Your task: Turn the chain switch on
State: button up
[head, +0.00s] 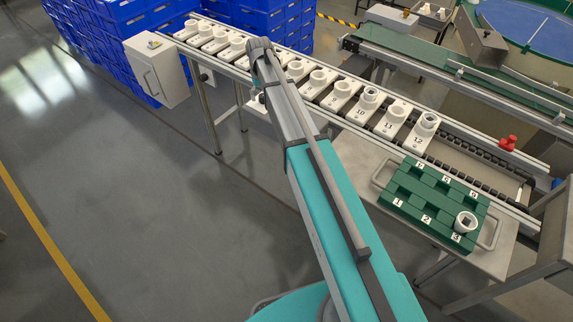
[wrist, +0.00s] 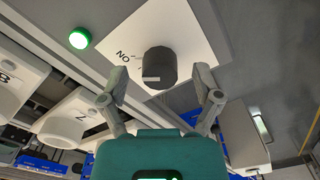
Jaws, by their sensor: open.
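The chain switch is a dark round knob (wrist: 158,68) on a white plate (wrist: 190,30) in the wrist view. The plate carries the printed word ON to the left of the knob. A pale mark shows on the knob's near edge. My gripper (wrist: 160,78) is open, with one finger on each side of the knob. I cannot tell whether the fingers touch it. In the head view my arm reaches down by the conveyor's near side and hides most of the gripper and switch.
A lit green lamp (wrist: 79,38) is left of the plate. Numbered white holders line the conveyor (head: 453,153) beside the arm. A green tray (head: 408,207) holds one white ring-topped piece (head: 466,222). A red button (head: 508,142) and a grey-white cabinet (head: 157,70) stand nearby.

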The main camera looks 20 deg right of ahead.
aim_at(263, 96)
jog(key=n, duration=0.4)
jog(key=shift+r, duration=0.1)
notch_tip(263, 96, up, 14)
jog(key=p, duration=1.4)
jog(key=s+f+m+b, duration=0.1)
jog(key=s+f+b, duration=0.5)
jog(key=s, duration=0.4)
jog(key=s+f+m+b, duration=0.2)
jog(key=s+f+b, duration=0.3)
jog(key=s, duration=0.5)
jog(key=s+f+m+b, duration=0.1)
jog(key=s+f+b, duration=0.5)
jog(key=s, duration=0.4)
jog(key=shift+s+f+m+b, duration=0.15)
jog(key=shift+f+m+b, duration=0.15)
jog(key=shift+f+b, duration=0.1)
notch_tip(263, 96, up, 13)
jog(key=p, duration=1.3)
jog(key=shift+r+p, duration=0.2)
jog(key=shift+p, duration=0.1)
jog(key=shift+d, duration=0.1)
